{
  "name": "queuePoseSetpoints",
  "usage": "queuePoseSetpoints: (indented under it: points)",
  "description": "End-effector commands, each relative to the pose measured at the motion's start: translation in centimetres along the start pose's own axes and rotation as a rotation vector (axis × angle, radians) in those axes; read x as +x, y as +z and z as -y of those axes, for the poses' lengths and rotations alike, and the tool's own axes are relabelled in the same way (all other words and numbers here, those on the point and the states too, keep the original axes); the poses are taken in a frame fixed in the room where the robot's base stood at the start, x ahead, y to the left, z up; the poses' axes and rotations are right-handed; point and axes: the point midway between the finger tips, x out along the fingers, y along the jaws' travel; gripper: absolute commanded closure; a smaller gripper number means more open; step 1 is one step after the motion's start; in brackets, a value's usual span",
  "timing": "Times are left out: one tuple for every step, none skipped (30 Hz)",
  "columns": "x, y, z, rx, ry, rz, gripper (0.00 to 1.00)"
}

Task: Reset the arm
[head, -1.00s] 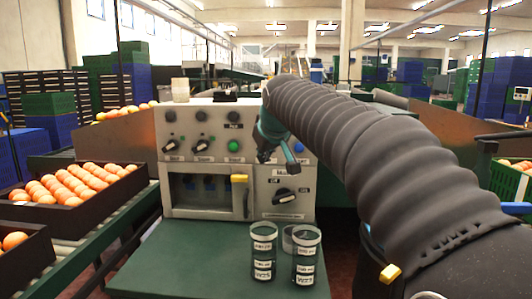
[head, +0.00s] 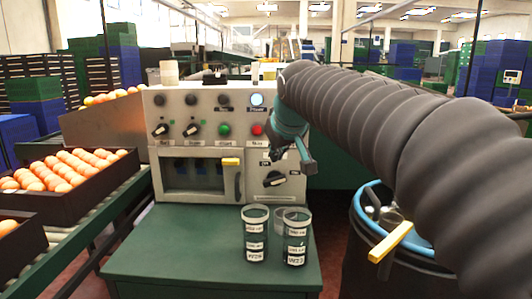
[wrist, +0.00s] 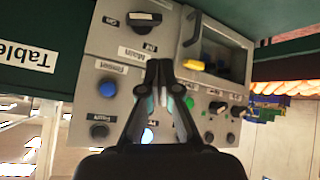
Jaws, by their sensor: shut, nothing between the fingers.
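My gripper (head: 292,158) hangs in front of the right part of a grey control panel (head: 208,101), beside the main rotary switch (head: 274,179) in the head view. In the wrist view my gripper (wrist: 160,66) has its fingertips together and nothing between them. The panel's rotary switch (wrist: 145,18), a blue button (wrist: 107,88) and a lit white lamp (wrist: 147,135) show around the fingers. My ribbed dark arm sleeve crosses the right half of the head view and hides part of the panel's right side.
Two labelled glass jars (head: 255,235) (head: 296,242) stand on the green table (head: 180,250), with another behind them. A blue-rimmed dark bin (head: 372,190) stands at the right. The table's left part is clear.

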Motion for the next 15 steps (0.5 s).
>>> queuePoseSetpoints:
  points:
    - [-1.5,2.2,-0.5,0.029,0.008,0.018,1.0]
    - [-2.0,3.5,-0.7,0.048,0.011,0.031,1.0]
    - [-2.7,5.3,-0.9,0.071,0.016,0.046,1.0]
    - [-3.2,6.7,-1.0,0.089,0.019,0.059,1.0]
    - [-3.7,8.1,-1.1,0.108,0.023,0.07,1.0]
    - [-4.3,10.0,-1.1,0.131,0.027,0.086,1.0]
    - [-4.8,11.5,-1.1,0.15,0.031,0.097,1.0]
    - [-5.2,12.9,-1.1,0.168,0.035,0.108,1.0]
    - [-5.8,14.9,-0.9,0.192,0.039,0.124,1.0]
    - [-6.1,16.4,-0.8,0.211,0.043,0.135,1.0]
    - [-6.5,17.8,-0.7,0.23,0.047,0.146,1.0]
    - [-6.9,19.9,-0.4,0.254,0.052,0.161,1.0]
    - [-7.2,21.4,-0.2,0.273,0.056,0.173,1.0]
    - [-7.5,22.9,0.1,0.291,0.06,0.184,1.0]
    - [-7.8,24.9,0.4,0.315,0.065,0.198,1.0]
